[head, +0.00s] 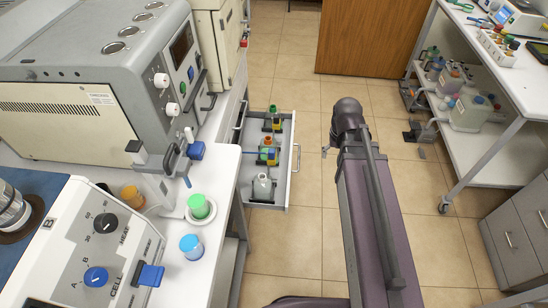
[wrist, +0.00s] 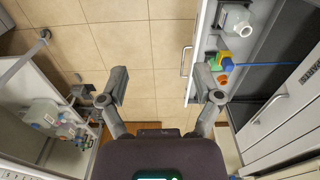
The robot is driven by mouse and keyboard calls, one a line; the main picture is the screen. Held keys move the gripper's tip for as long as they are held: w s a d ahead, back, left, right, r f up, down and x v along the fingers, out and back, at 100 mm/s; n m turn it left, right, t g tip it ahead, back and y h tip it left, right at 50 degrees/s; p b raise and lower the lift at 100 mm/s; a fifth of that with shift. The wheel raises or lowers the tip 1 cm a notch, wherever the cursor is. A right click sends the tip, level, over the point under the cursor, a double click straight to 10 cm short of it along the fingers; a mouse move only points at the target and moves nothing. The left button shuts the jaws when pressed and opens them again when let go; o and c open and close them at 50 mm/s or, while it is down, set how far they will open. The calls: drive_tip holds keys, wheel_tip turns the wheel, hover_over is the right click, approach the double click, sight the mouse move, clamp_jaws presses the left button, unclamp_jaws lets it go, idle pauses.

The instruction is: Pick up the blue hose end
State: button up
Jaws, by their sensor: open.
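A thin blue hose (wrist: 265,65) runs across the open drawer (wrist: 196,50) in the wrist view. Its left end lies by a blue fitting (wrist: 212,61) beside yellow and orange parts. In the head view the blue fitting (head: 271,157) shows in the middle of the drawer (head: 291,185); the hose end itself is too small to make out. My gripper (wrist: 160,86) is open and empty, with its fingers wide apart over the floor. Its right finger overlaps the drawer edge in the wrist view, close to the fittings. In the head view the gripper is mostly hidden by my arm.
A clear bottle (head: 263,187) and a green-topped fitting (head: 274,119) share the drawer. A grey testing machine (head: 120,75) and white counter (head: 215,195) stand left. A white shelf cart (head: 485,145) with several containers stands right. Tiled floor (head: 300,60) is clear between.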

drive_tip(key=w+a+f+b, duration=0.85)
drive_tip(key=w+a, duration=0.25)
drive_tip(key=w, duration=0.2)
drive_tip(key=t+b, duration=0.1)
drive_tip(key=b, duration=0.5)
hover_over(272, 151)
drive_tip(key=s, duration=0.1)
wheel_tip(272, 151, down, 6)
drive_tip(key=shift+s+a+f, duration=0.15)
drive_tip(key=shift+a+f, duration=0.1)
drive_tip(key=shift+a, duration=0.05)
drive_tip(key=shift+f, duration=0.1)
drive_tip(key=f+b, duration=0.5)
drive_tip(key=w+f+b, duration=0.1)
drive_tip(key=f+b, duration=0.2)
drive_tip(key=shift+f, duration=0.2)
drive_tip(key=shift+d+f, duration=0.1)
drive_tip(key=shift+f, duration=0.05)
drive_tip(key=f+b, duration=0.5)
drive_tip(key=shift+w+d, duration=0.1)
drive_tip(key=shift+w, duration=0.25)
drive_tip(key=shift+r, duration=0.1)
